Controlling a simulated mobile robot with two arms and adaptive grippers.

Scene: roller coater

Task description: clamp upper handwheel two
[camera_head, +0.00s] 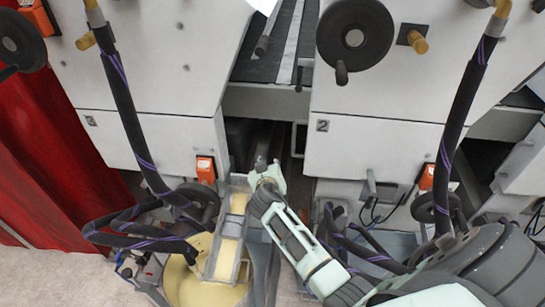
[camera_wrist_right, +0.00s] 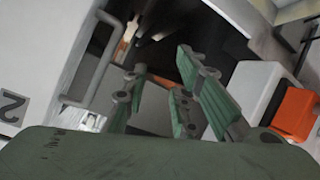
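Upper handwheel two, which I take to be the black handwheel (camera_head: 355,35) at top centre-right, is on the white panel above a "2" label (camera_head: 322,125). It has a round rim, a grey hub and a crank knob hanging down. My right gripper (camera_head: 264,170) is well below and left of it, in front of the dark gap between the cabinets, and touches no handwheel. In the right wrist view the gripper (camera_wrist_right: 165,95) shows green-padded fingers spread apart with nothing between them. The handwheel is not in that view. My left gripper is not in view.
Another black handwheel (camera_head: 22,42) is at the upper left. Lower handwheels (camera_head: 435,205) and (camera_head: 198,205) sit near hoses. A black hose (camera_head: 465,120) runs down right of the upper wheel. A yellowish container (camera_head: 195,280) stands below. An orange switch box (camera_wrist_right: 297,112) shows in the wrist view.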

